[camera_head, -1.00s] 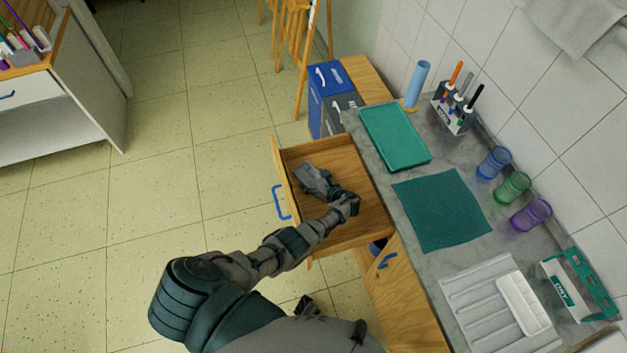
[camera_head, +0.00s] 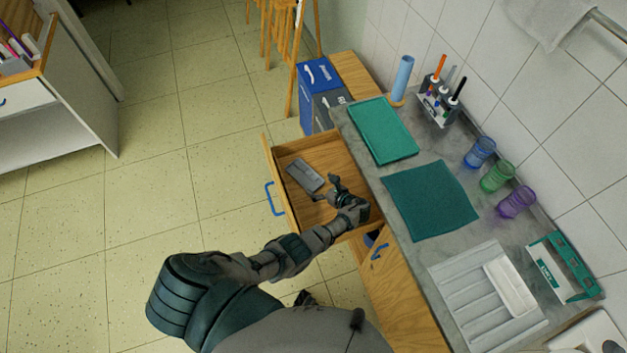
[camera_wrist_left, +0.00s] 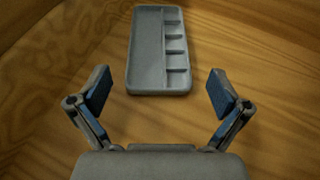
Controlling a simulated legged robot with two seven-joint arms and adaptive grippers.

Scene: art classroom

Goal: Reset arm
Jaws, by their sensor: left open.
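My left arm reaches from the lower left over the open wooden drawer (camera_head: 322,150). My left gripper (camera_head: 335,184) is over the drawer, open and empty. In the left wrist view, the fingers of my left gripper (camera_wrist_left: 160,97) stand wide apart. A grey compartmented tray (camera_head: 306,175) lies flat on the drawer floor, just beyond the gripper. It also shows in the left wrist view (camera_wrist_left: 147,60), beyond the fingertips and apart from them. My right gripper is not clearly in view.
The counter right of the drawer holds a green tray (camera_head: 381,130), a teal cloth (camera_head: 430,200), coloured cups (camera_head: 497,177), a marker holder (camera_head: 436,105), a grey ridged rack (camera_head: 465,295) and a green-and-white rack (camera_head: 566,265). Blue and grey bins (camera_head: 317,95) stand behind the drawer. Floor at left is clear.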

